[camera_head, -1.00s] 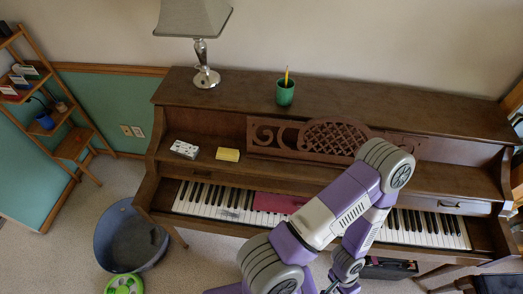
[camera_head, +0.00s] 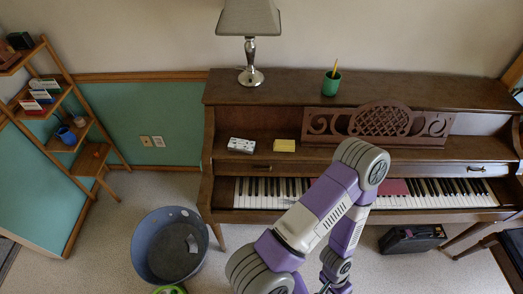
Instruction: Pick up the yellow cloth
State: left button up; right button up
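The yellow cloth (camera_head: 284,145) is a small, flat, folded-looking piece on the piano's ledge above the keys, left of the carved music stand. One purple and grey arm of mine rises from the bottom middle, bends in front of the keyboard and comes back down. I take it as my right arm. Its gripper end (camera_head: 326,287) is cut off at the bottom edge, far below the cloth and apart from it. I cannot tell whether it is open or shut. My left gripper is not in view.
A white patterned box (camera_head: 242,145) lies just left of the cloth. A lamp (camera_head: 250,45) and a green cup (camera_head: 331,84) with a pencil stand on the piano top (camera_head: 430,93). A blue bin (camera_head: 169,246) stands on the floor at left. A black case (camera_head: 412,239) lies under the piano.

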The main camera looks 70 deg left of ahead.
aim_at(279, 145)
jog(key=u, duration=1.3)
